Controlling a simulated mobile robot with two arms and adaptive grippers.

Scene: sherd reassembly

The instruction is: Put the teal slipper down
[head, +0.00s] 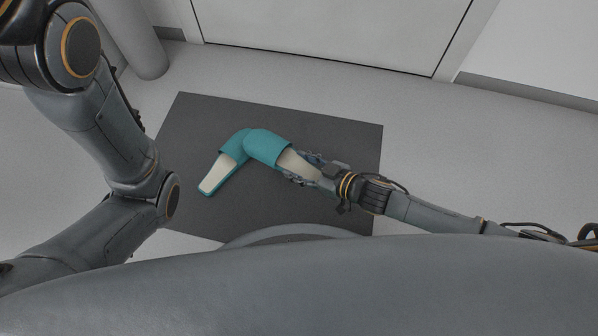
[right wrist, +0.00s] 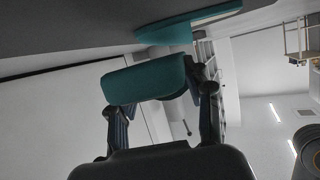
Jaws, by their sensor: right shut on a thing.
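Two teal slippers with pale insoles show over the dark mat (head: 190,125) in the head view. One teal slipper (head: 267,147) is in my right gripper (head: 306,168), which is shut on its pale heel end; its teal toe points left. The other slipper (head: 234,148) lies on the mat to the left, its pale heel end toward the lower left. The held toe overlaps it in the head view. In the right wrist view, the held slipper (right wrist: 146,79) is between the fingers (right wrist: 163,115), and the other slipper (right wrist: 178,30) shows beyond, apart from it. My left gripper is out of view.
A pale door (head: 335,30) and wall are beyond the mat. A grey round post (head: 135,45) stands at the upper left. The mat's right part (head: 355,150) and its far strip are bare.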

